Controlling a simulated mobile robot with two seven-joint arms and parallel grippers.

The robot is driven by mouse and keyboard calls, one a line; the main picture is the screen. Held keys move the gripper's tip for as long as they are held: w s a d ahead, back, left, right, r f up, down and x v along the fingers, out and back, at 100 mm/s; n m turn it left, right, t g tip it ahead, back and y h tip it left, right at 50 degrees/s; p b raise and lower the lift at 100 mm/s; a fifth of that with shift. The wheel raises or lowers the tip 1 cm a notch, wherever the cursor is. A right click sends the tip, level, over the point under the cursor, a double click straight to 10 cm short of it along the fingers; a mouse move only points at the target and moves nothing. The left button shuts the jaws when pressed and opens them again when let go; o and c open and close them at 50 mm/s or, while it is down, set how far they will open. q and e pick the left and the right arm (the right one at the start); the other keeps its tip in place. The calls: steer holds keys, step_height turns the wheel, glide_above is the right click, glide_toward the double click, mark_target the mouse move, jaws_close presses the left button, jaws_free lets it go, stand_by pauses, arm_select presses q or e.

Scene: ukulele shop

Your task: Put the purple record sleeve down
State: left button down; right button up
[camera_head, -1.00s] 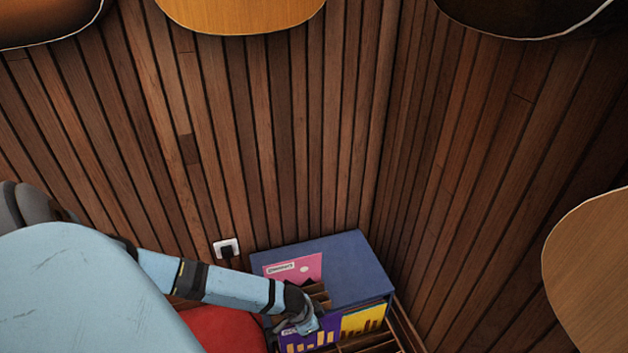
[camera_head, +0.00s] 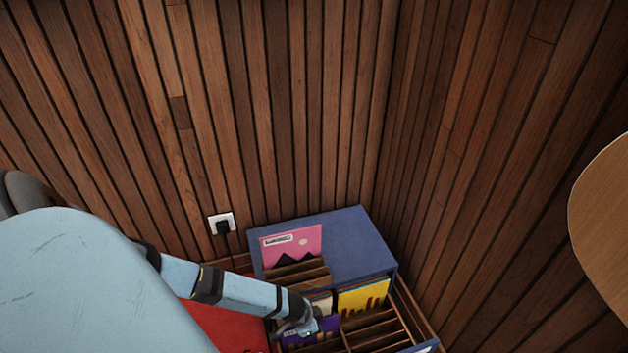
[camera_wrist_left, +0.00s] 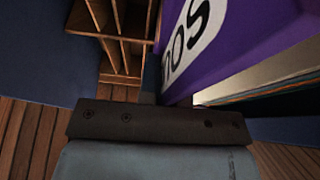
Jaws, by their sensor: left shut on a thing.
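The purple record sleeve (camera_head: 325,328) is at the front of the blue record cabinet, in the lower middle of the head view. It fills the upper right of the left wrist view, where its purple face (camera_wrist_left: 235,50) carries a white label with dark letters. My left gripper (camera_head: 307,328) is shut on the sleeve near its upper left part. The wrist view shows the gripper's dark front edge close below the sleeve, but the fingertips are hidden there. Whether the sleeve's lower edge touches anything cannot be seen. My right gripper is in neither view.
The blue cabinet (camera_head: 352,247) stands in the corner of slatted wooden walls. A pink sleeve (camera_head: 290,243) and a yellow sleeve (camera_head: 363,298) stand by it. Wooden dividers (camera_head: 375,330) form slots in front. A red object (camera_head: 228,325) is left of my gripper.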

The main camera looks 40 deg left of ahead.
arm_select(q)
steer(key=shift+r, duration=0.1)
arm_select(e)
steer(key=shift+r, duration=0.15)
arm_select(q)
steer(key=shift+f+b, duration=0.3)
steer(key=shift+f, duration=0.3)
steer(key=c, duration=1.3)
jaws_free()
steer(key=shift+r, duration=0.1)
